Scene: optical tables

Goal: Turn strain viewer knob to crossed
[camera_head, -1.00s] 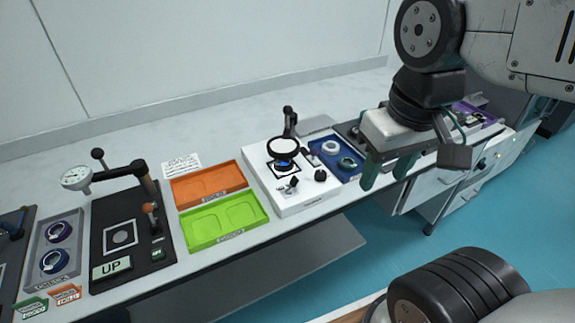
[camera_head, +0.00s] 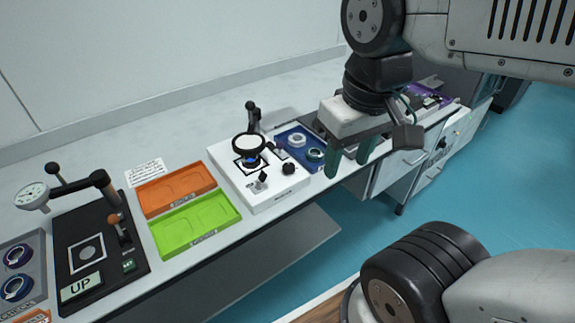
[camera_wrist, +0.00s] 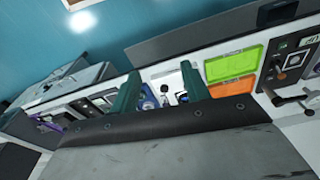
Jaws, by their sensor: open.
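The strain viewer is a white box (camera_head: 232,179) on the table, with a round black-rimmed lens (camera_head: 249,145) on a black post. Its top has a round black knob (camera_head: 288,168) at the front right and a small dark lever-like control (camera_head: 262,180) at the front. Their setting is too small to read. My gripper (camera_head: 349,160) is open and empty, with green fingers pointing down, to the right of the viewer and apart from it. In the wrist view my gripper (camera_wrist: 160,73) has its fingers spread, with the viewer small between and beyond them.
A blue tray (camera_head: 283,133) with rings sits just right of the viewer. Orange (camera_head: 176,188) and green (camera_head: 195,224) trays lie to its left. A black press with a dial gauge (camera_head: 32,194) stands farther left. Open floor (camera_head: 470,195) lies in front at right.

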